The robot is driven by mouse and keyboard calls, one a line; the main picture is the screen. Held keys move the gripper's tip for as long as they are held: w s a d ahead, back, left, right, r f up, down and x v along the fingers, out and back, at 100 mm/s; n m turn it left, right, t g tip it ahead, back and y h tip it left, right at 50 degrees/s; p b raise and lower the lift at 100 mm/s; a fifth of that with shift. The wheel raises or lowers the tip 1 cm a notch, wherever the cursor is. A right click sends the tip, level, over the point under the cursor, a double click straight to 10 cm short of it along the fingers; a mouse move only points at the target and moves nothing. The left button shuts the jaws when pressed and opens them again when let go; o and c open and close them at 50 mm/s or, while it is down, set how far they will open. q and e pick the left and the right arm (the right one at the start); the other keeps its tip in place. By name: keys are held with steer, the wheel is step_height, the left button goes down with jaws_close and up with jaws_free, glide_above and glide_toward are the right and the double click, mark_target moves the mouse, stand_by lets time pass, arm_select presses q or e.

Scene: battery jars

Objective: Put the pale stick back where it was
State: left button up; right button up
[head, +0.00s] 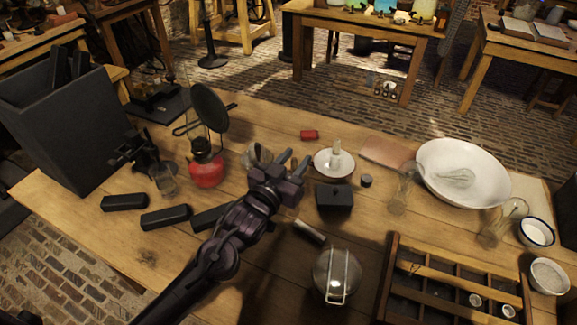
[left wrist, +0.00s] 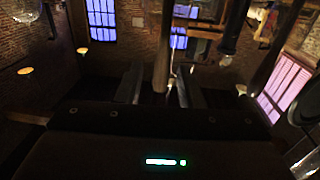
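A short pale upright stick (head: 337,150), candle-like, stands in a white dish (head: 322,167) on the wooden table, in the head view. I cannot tell whether it is the task's pale stick. Another short rod (head: 310,232), grey with a lighter end, lies on the table below it. My left gripper (head: 293,163) is just left of the white dish, its fingers apart with nothing clearly between them. In the left wrist view the two fingers (left wrist: 160,88) are also apart; a brown upright bar shows between them, seemingly in the background. My right gripper is not in view.
Beside the left gripper are a glass vessel (head: 257,157), a red lamp (head: 207,168) and a black box (head: 334,199). A glass-domed vessel (head: 336,275) and a divided wooden tray (head: 385,290) stand in front. A large white bowl (head: 430,155) is at right. Black blocks (head: 166,217) lie at left.

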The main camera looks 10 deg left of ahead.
arm_select(q)
steer(key=shift+s+a, duration=0.1)
steer(key=shift+s, duration=0.2)
steer(key=b+v, duration=0.2)
steer(key=v, duration=0.9)
steer(key=shift+s+r, duration=0.2)
